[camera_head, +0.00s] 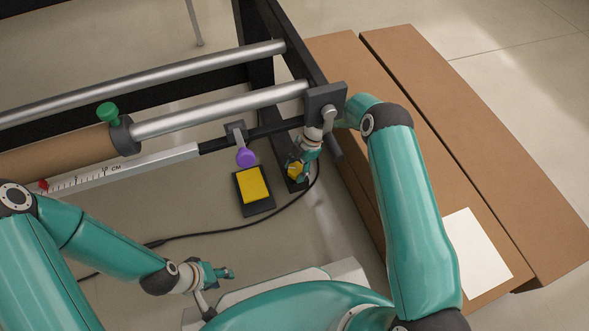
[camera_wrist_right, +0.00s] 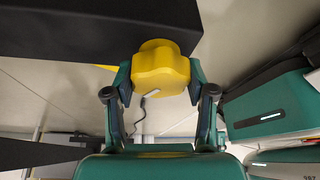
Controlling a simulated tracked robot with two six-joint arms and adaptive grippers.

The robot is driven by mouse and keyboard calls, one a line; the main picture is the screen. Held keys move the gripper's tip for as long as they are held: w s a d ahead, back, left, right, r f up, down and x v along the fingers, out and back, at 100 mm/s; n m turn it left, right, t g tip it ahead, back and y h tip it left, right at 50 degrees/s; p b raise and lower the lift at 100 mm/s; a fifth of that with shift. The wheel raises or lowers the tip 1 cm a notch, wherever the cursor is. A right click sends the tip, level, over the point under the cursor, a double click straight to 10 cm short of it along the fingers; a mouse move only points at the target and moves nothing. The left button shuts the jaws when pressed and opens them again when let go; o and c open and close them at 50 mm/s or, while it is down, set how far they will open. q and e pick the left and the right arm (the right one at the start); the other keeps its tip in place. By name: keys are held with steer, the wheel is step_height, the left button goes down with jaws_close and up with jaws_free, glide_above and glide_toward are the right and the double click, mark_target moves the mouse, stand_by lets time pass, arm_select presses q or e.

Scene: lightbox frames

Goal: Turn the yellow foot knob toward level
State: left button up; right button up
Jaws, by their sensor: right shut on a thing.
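The yellow foot knob (camera_head: 294,169) sits at the foot of the dark frame in the head view. In the right wrist view the lobed yellow knob (camera_wrist_right: 160,70) fills the space between the fingers, just below a black beam. My right gripper (camera_head: 299,169) is shut on the knob, one finger on each side; it also shows in the right wrist view (camera_wrist_right: 160,85). My left gripper (camera_head: 226,272) is low in the head view, away from the frame and holding nothing that I can see. Its fingers look apart.
A yellow pad in a dark tray (camera_head: 257,213) lies left of the knob. A purple knob (camera_head: 246,157) hangs from the rail above it. A black cable (camera_head: 218,232) crosses the floor. Brown cardboard boxes (camera_head: 440,130) stand to the right. Silver rollers (camera_head: 220,108) span the frame.

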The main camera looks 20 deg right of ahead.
steer(key=shift+d+n+g+h, duration=0.2)
steer(key=shift+n+g+h, duration=0.15)
steer(key=shift+n, duration=0.75)
steer(key=o, duration=1)
steer(key=shift+c, duration=0.2)
steer(key=shift+o, duration=1)
steer(key=shift+a, duration=0.1)
steer(key=v, duration=1.2)
steer(key=shift+w+f, duration=0.1)
steer(key=shift+f, duration=0.05)
